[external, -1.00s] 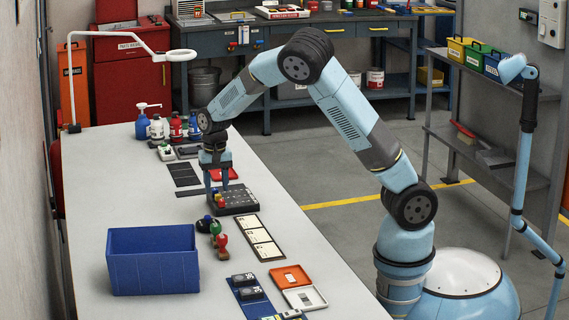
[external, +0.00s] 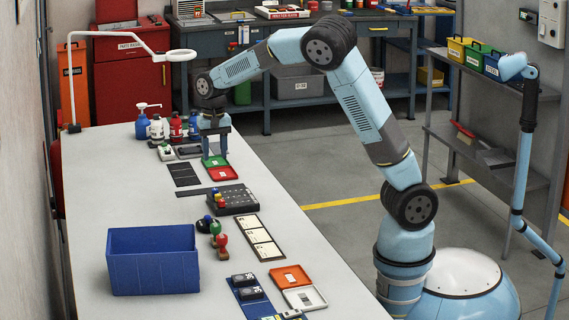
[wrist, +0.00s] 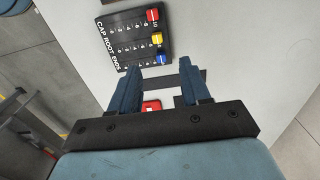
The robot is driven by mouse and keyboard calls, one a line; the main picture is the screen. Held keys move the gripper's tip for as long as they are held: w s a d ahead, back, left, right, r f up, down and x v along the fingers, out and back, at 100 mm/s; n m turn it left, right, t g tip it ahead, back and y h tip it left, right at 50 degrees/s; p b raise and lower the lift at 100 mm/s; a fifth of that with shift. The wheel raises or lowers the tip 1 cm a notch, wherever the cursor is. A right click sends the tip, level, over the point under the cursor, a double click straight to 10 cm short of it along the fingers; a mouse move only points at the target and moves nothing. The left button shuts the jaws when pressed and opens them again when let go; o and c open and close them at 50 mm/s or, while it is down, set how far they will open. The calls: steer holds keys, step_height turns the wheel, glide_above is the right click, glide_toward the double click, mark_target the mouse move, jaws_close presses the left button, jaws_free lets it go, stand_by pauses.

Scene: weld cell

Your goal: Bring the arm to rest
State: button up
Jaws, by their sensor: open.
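My gripper (external: 214,150) is raised over the far part of the white table, near the green tray (external: 215,161) and the red tray (external: 222,173). In the wrist view my gripper (wrist: 158,82) shows its two blue fingers wide apart with nothing held between them. The black rack (external: 236,199) stands on the table nearer the camera than my gripper. It also shows in the wrist view (wrist: 120,42), lettered "CAP ROOT ENDS", with red, yellow and blue caps along one side. My arm is bent high, and its links are clear of the table.
A blue bin (external: 152,260) stands at the table's near left. Several bottles (external: 175,128) stand near my gripper's left. A white lamp (external: 181,55) reaches over the table's far end. Stamps (external: 218,233), a card strip (external: 259,238) and an orange tray (external: 290,277) lie nearer the camera.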

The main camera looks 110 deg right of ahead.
stand_by(0.3)
steer(key=s+a+r+n+t+y, duration=0.15)
steer(key=s+a+r+n, duration=0.3)
steer(key=a, duration=0.75)
steer(key=s+a+r+n+t, duration=0.25)
steer(key=a+r+n, duration=0.3)
steer(key=a, duration=0.75)
steer(key=s+a+r+n+t+h, duration=0.1)
steer(key=s+a+n, duration=0.7)
steer(key=s+a, duration=0.6)
steer(key=shift+s+a+r+t, duration=0.15)
steer(key=shift+s+r+t, duration=0.15)
steer(key=shift+s+r, duration=0.1)
steer(key=shift+h, duration=0.25)
